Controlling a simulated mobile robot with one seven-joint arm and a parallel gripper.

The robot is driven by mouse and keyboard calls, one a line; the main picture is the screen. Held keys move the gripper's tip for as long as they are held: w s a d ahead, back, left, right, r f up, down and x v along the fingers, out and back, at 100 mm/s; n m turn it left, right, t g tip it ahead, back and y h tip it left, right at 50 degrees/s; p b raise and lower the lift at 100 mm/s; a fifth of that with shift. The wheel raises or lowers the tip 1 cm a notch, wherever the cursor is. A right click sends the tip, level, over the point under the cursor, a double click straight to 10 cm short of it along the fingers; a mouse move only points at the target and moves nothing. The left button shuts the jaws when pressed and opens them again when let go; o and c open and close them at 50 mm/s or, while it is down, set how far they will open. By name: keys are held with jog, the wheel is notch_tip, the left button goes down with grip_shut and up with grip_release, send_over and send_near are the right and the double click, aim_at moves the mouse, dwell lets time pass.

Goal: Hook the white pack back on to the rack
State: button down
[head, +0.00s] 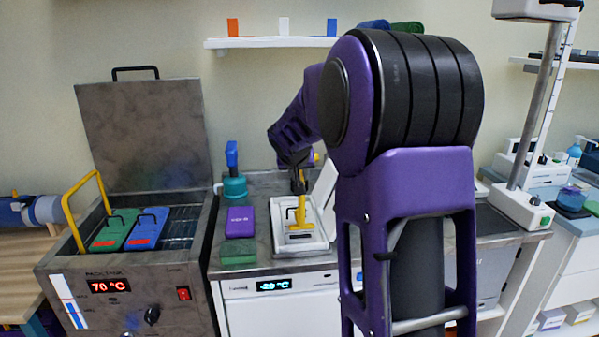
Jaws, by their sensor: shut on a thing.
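My gripper (298,184) is above the open white box on the middle counter, shut on the upper end of a yellow tool (302,214) that reaches down into the box. A pale, white-looking pack (291,225) with a small dark handle shows inside the box, at the tool's lower end. I cannot tell whether the tool touches or hooks it. In the open metal tank at left, a green pack (113,235) and a blue pack (149,229), each with a dark handle, sit side by side. A yellow rack handle (84,205) rises at the tank's left side.
The white box (323,247) has its lid raised at right. A purple box (240,220), a green block (238,252) and a teal container (234,188) stand left of it. The tank's lid (145,130) stands open. A wall shelf (270,42) is above. My arm hides the counter at right.

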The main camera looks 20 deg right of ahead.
jog(key=shift+f+b, duration=1.25)
jog(key=shift+f, duration=0.7)
jog(key=shift+w+r, duration=0.15)
jog(key=shift+w, duration=0.05)
jog(key=w+d+p, duration=0.2)
jog(key=w, duration=0.4)
jog(key=shift+w+p, duration=0.3)
jog(key=shift+r, duration=0.2)
